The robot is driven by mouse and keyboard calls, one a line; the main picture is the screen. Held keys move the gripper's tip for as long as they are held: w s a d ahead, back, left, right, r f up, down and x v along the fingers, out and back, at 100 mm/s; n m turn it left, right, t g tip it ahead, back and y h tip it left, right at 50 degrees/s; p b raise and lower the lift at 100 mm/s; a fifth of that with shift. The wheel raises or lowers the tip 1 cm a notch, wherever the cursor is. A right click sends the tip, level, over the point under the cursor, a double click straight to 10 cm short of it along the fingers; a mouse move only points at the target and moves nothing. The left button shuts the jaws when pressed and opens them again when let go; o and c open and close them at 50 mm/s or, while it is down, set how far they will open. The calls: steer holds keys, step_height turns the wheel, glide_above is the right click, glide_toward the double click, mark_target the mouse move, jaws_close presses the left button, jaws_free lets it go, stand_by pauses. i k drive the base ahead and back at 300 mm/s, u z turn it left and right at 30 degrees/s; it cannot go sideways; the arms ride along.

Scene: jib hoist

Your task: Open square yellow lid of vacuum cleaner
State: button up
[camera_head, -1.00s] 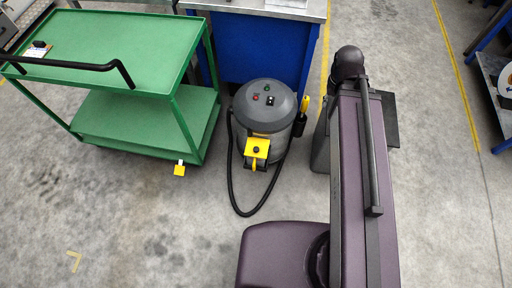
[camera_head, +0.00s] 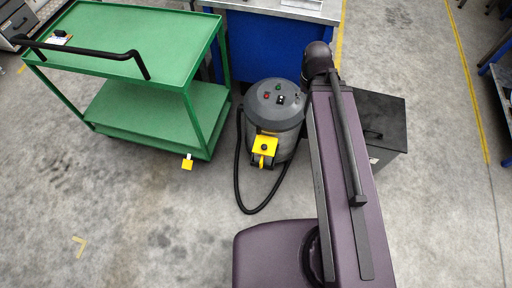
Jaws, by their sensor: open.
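The vacuum cleaner (camera_head: 288,117) is a grey drum with a dark grey top, standing on the floor in front of the blue workbench. Small red and green buttons and a switch sit on its top. The square yellow lid (camera_head: 265,147) is on its front side, with a small dark knob in the middle and a yellow piece just below it. The lid looks closed. A black hose loops from the vacuum's left side across the floor. My arm passes just right of the vacuum and hides part of its right side. My gripper is not visible.
A green two-shelf trolley (camera_head: 150,118) stands to the left, with a small yellow piece (camera_head: 187,164) at its foot. The blue workbench (camera_head: 268,45) is behind the vacuum. A black box (camera_head: 380,115) stands right of my arm. The floor in front of the vacuum is clear.

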mark_target(263, 145)
steer(key=u, duration=0.45)
steer(key=k, duration=1.15)
steer(key=z, duration=0.75)
steer(key=i, duration=1)
steer(key=z, duration=0.05)
